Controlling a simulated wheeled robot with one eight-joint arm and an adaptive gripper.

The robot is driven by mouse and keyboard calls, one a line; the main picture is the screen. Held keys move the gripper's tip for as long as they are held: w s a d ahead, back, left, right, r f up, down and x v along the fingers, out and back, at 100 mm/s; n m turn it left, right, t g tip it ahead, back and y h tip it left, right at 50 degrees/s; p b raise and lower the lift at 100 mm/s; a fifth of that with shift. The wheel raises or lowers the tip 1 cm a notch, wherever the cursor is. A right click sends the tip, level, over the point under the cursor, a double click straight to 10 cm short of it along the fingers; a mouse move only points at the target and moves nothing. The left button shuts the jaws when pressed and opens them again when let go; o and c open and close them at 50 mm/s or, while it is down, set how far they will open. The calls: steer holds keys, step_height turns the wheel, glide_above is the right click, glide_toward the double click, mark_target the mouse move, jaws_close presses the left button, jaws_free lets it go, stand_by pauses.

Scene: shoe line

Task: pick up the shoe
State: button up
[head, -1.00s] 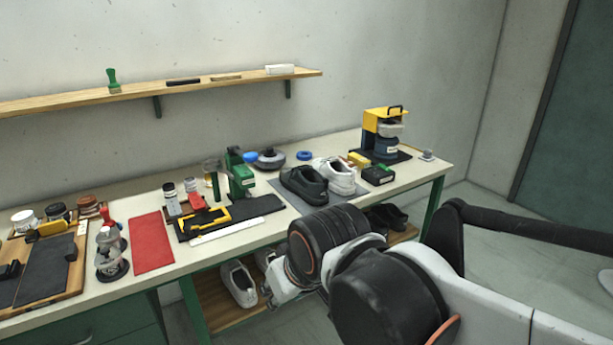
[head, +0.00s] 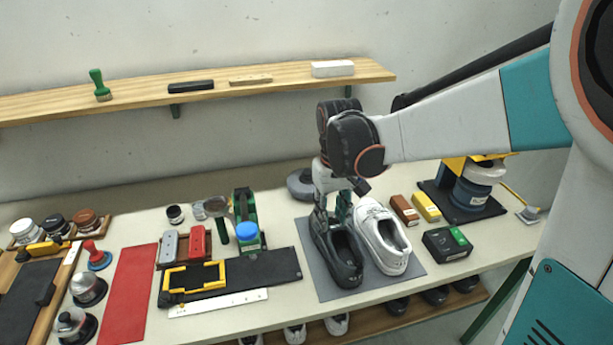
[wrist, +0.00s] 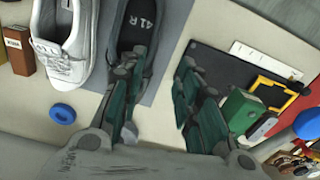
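A black shoe (head: 347,262) and a white shoe (head: 382,238) stand side by side on a grey mat (head: 420,272) on the bench. In the wrist view the black shoe (wrist: 143,30) shows an insole marked "41 R", with the white shoe (wrist: 65,60) to its left. My gripper (head: 332,212) is pointed down at the far end of the black shoe. In the wrist view my gripper (wrist: 158,85) is open, one finger over the black shoe's edge or opening, the other beyond its right side. I cannot tell whether the fingers touch it; they partly hide it.
A brown box (head: 405,210), a yellow box (head: 427,208) and a black box (head: 447,244) stand right of the shoes. A green tool (head: 246,215) and a dark mat (head: 284,266) lie left. A wall shelf (head: 225,88) runs behind. More shoes sit on the lower shelf.

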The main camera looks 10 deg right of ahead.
steer(key=b, duration=0.2)
glide_above(330, 248)
step_height(330, 248, down, 7)
steer(key=shift+w+d+f, duration=0.1)
steer(key=shift+w+f, duration=0.05)
steer(key=shift+f, duration=0.05)
steer(key=shift+s+f+b, duration=0.2)
steer(key=shift+f+b, duration=1.25)
steer(key=shift+f, duration=1.85)
steer(key=shift+r, duration=0.1)
jaws_close()
